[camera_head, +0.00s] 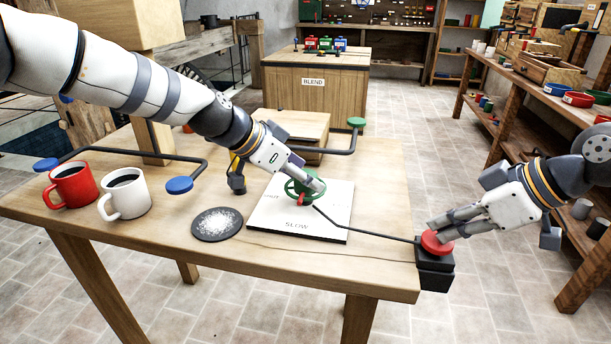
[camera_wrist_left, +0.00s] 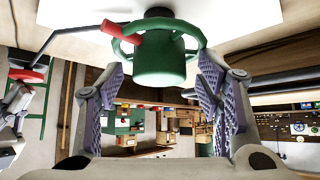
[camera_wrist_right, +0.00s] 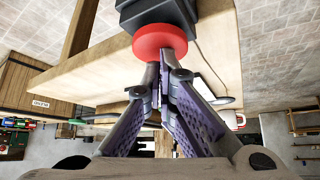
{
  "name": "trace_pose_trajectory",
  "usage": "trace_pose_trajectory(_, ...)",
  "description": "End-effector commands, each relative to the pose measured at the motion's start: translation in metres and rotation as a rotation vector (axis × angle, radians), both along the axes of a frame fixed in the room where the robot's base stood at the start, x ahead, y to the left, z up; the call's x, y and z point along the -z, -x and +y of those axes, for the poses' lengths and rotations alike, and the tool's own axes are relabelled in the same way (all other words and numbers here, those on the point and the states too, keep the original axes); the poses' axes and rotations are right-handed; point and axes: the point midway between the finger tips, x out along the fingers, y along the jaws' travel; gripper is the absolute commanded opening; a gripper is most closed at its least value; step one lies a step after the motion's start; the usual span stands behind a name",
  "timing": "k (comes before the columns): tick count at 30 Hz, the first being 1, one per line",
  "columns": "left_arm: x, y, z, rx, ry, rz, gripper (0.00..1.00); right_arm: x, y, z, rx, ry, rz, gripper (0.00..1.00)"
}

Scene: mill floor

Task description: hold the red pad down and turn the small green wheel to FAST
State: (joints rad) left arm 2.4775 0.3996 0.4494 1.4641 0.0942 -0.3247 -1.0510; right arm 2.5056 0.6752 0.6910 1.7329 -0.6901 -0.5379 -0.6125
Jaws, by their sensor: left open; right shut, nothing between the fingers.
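The small green wheel (camera_head: 292,189) stands on a white plate (camera_head: 330,222) on the wooden table. SLOW is legible near the plate's front edge; FAST is not readable. A red mark on the wheel sits on its front side, toward SLOW. My left gripper (camera_head: 316,187) is open at the wheel; in the left wrist view the wheel's hub (camera_wrist_left: 160,62) shows between its spread fingers. The red pad (camera_head: 436,243) sits on a black block at the table's front right corner. My right gripper (camera_head: 436,226) is shut and empty, its fingertips at the pad (camera_wrist_right: 160,38), apparently touching it.
A red mug (camera_head: 72,187), a white mug (camera_head: 126,196) and a dark round mat with white grains (camera_head: 217,224) stand left of the plate. Bent rods carry blue knobs (camera_head: 180,185) and a green knob (camera_head: 356,122). A thin black rod runs from the wheel area to the pad.

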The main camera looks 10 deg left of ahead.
Motion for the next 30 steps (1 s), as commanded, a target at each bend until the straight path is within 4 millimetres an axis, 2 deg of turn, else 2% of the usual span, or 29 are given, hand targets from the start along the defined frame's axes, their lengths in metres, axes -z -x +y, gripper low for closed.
trace_pose_trajectory(3,0.0071,-0.0045,-0.0052,0.0,0.001,0.001,0.59,0.0004,0.0002,-0.0001,0.0,0.001,0.0,0.0)
trace_pose_trajectory(11,0.0081,-0.0054,-0.0062,0.0,0.001,0.001,0.59,0.0003,0.0001,-0.0002,0.0,0.001,0.0,0.0)
trace_pose_trajectory(15,0.0081,-0.0053,-0.0061,0.0,0.001,0.001,0.28,0.0003,0.0001,-0.0001,0.0,0.001,0.0,0.0)
trace_pose_trajectory(17,0.0081,-0.0052,-0.0061,0.0,0.001,0.001,0.14,0.0003,0.0001,-0.0001,0.0,0.001,0.0,0.0)
trace_pose_trajectory(18,0.0081,-0.0052,-0.0061,0.0,0.001,0.001,0.11,0.0004,0.0002,-0.0001,0.0,0.001,0.0,0.0)
trace_pose_trajectory(30,0.0086,-0.0042,-0.0078,-0.07,-0.002,0.005,0.11,0.0004,0.0001,0.0,0.0,0.001,0.0,0.0)
